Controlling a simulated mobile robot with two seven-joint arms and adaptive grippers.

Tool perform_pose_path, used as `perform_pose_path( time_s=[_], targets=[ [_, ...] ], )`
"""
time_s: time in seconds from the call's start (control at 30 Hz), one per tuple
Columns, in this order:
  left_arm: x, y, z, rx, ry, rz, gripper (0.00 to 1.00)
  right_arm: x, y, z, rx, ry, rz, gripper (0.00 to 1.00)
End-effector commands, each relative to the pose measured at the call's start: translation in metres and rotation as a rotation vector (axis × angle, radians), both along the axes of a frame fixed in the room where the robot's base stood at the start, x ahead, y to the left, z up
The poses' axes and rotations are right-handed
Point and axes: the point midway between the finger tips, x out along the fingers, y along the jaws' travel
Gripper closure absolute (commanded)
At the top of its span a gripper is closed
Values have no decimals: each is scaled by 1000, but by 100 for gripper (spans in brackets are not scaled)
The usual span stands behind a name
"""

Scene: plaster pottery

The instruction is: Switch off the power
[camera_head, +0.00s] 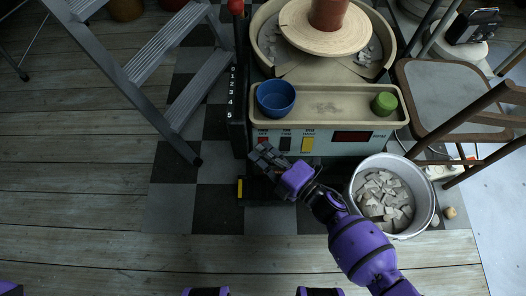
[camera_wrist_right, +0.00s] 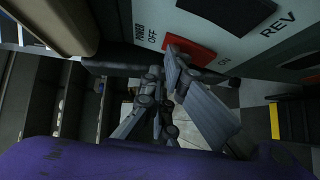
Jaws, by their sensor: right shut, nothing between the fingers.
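The red power rocker switch (camera_wrist_right: 192,49) is in the right wrist view, on the wheel's pale front panel, with OFF at its left and ON at its right. In the head view the red switch (camera_head: 262,141) shows small at the panel's left end. My right gripper (camera_head: 262,156) is shut and empty just in front of the panel, near the switch. In the right wrist view its fingers (camera_wrist_right: 166,72) overlap the left part of the switch; I cannot tell whether they touch it. My left gripper is not in view.
A black switch (camera_head: 285,143) and a yellow switch (camera_head: 307,144) sit beside the red one. Above is a tray (camera_head: 335,112) with a blue bowl (camera_head: 276,97) and green cup (camera_head: 384,103). A bucket of shards (camera_head: 424,205) stands right, a stepladder (camera_head: 150,62) left.

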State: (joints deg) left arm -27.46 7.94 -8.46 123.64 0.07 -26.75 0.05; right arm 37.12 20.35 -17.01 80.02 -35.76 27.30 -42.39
Motion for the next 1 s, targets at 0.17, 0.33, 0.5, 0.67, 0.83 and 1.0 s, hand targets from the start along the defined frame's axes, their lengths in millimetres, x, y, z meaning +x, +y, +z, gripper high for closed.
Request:
perform_pose_path(
  time_s=[0.17,0.33,0.5,0.67,0.83,1.0],
  targets=[
    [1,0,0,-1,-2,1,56,-13,-14,0,-2,2,-2,100],
    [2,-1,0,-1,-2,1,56,-39,-39,3,-2,4,-1,100],
    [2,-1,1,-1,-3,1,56,-63,-63,6,-1,1,0,100],
    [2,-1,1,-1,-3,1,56,-78,-78,8,-1,1,0,100],
    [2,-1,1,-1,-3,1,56,-84,-84,9,0,0,0,100],
    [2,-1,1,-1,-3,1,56,-84,-85,9,0,0,0,100]
  ],
)
